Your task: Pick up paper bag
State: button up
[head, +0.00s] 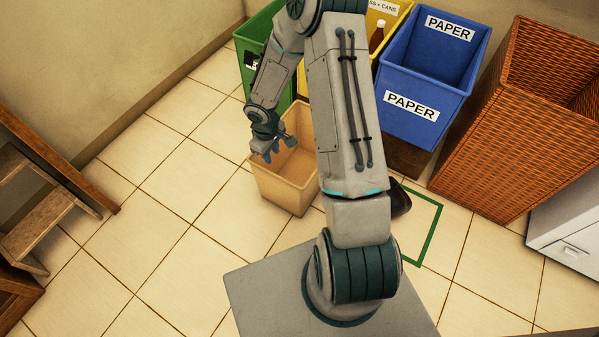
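I see nothing that I can clearly make out as a paper bag. A tan, open-topped container (283,193) with tapered sides stands upright on the tiled floor, left of my arm; I cannot tell if it is a bag or a bin. My gripper (268,154) points down at the upper left rim of this container, overlapping it in the picture. The fingers are small and dark, and I cannot tell whether they are open or hold anything. My arm hides the container's right-hand surroundings.
Behind stand a green bin (252,62), a yellow bin (398,18) with a brown bottle (377,38), and a blue PAPER bin (398,83). A wicker basket (500,150) is right. A dark object (400,199) lies by a green floor outline (431,232).

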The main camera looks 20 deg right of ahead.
jog(key=b, duration=0.4)
send_near(275, 184)
jog(key=f+b, duration=0.1)
jog(key=f, duration=0.1)
jog(key=f+b, duration=0.1)
jog(key=f, duration=0.2)
jog(key=shift+w+d, duration=0.15)
jog(key=shift+d, duration=0.05)
jog(key=shift+c, duration=0.3)
grip_shut()
